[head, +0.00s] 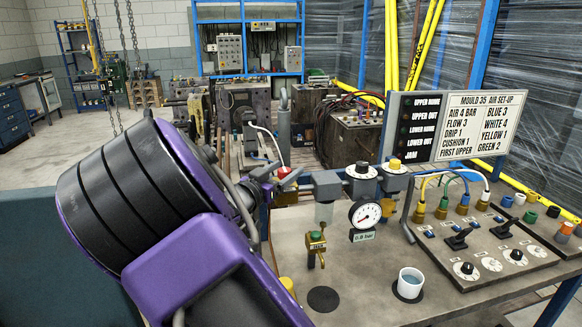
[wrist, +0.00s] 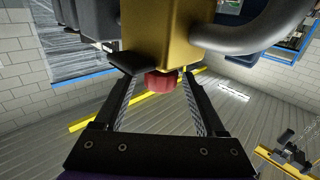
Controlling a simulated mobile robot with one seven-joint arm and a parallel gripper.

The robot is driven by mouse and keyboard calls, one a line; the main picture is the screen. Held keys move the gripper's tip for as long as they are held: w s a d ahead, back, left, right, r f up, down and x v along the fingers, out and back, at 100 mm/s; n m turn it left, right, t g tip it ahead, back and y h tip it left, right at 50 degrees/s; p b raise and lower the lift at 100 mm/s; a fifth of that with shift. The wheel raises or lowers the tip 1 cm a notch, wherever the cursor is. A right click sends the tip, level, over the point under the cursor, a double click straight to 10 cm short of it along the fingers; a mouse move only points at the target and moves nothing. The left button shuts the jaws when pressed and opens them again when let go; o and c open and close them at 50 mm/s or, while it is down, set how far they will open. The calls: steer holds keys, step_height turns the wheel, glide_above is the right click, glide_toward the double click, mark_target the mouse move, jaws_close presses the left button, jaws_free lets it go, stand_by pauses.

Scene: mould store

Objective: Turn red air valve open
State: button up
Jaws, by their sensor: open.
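The red air valve handle (head: 290,177) is at the left end of the grey air units, above the bench's back left. In the wrist view a red knob-like part (wrist: 160,81) shows beside a brass-coloured block (wrist: 158,35), between my fingertips. My gripper (head: 268,174) is at the valve in the head view, partly hidden by my purple arm. In the wrist view my gripper (wrist: 160,92) is open, one finger on each side of the red part. I cannot tell whether either finger touches it.
A pressure gauge (head: 365,213) and grey regulators (head: 328,186) stand right of the valve. A small green-topped brass valve (head: 316,243), a white cup (head: 409,283) and a control panel (head: 480,245) are on the bench (head: 345,275). A sign (head: 458,126) stands behind.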

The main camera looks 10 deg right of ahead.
steer(key=shift+x, duration=1.7)
jaws_close()
